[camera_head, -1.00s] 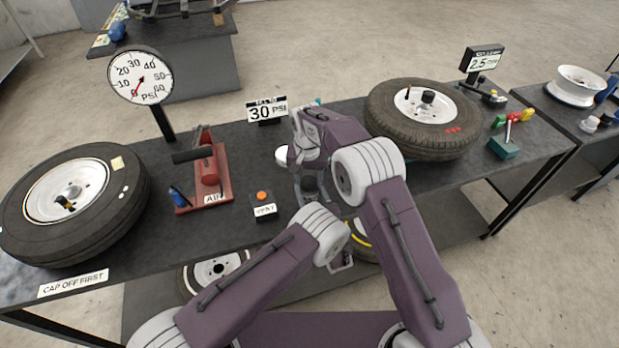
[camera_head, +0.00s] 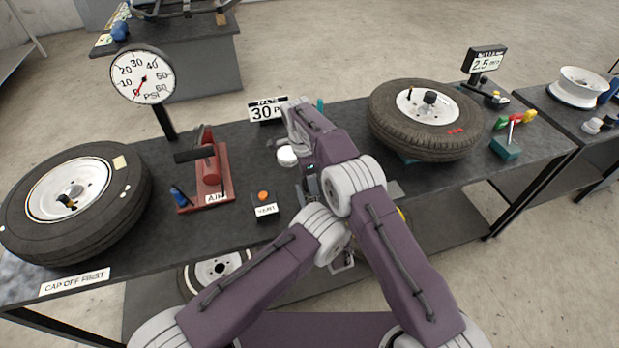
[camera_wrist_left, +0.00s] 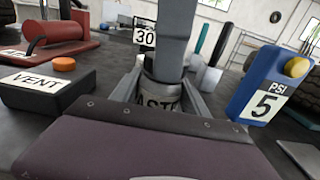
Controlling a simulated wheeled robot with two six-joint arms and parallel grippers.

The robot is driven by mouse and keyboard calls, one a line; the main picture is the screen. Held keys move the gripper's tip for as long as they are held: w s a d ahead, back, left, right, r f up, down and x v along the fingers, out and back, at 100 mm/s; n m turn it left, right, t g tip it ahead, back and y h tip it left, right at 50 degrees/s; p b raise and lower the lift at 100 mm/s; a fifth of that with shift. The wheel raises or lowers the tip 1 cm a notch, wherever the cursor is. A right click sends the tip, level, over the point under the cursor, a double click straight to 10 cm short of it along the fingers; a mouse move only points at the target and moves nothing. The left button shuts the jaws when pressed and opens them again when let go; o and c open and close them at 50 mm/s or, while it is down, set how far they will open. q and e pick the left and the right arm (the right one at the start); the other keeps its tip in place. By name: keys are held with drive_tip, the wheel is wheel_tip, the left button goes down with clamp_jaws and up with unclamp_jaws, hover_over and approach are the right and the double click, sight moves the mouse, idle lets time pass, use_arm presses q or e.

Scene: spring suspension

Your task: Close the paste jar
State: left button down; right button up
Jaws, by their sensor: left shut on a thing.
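The paste jar (camera_wrist_left: 160,103) stands upright in the left wrist view, with part of its "PASTE" label showing. My left gripper (camera_wrist_left: 165,95) is shut on it, a grey finger on each side. In the head view my left gripper (camera_head: 312,186) is mostly hidden under my right arm. A grey upright part (camera_wrist_left: 173,40), apparently of my right arm, covers the jar's mouth. A round white piece (camera_head: 287,157), perhaps the lid, shows just left of my right arm.
The vent box (camera_head: 265,205) and red air pump (camera_head: 207,175) stand left of the jar. A tyre (camera_head: 425,118) lies to the right. The 30 PSI sign (camera_head: 267,110) stands behind.

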drive_tip(key=shift+r, duration=2.25)
drive_tip(key=o, duration=0.5)
drive_tip(key=shift+o, duration=0.2)
drive_tip(key=shift+f, duration=0.1)
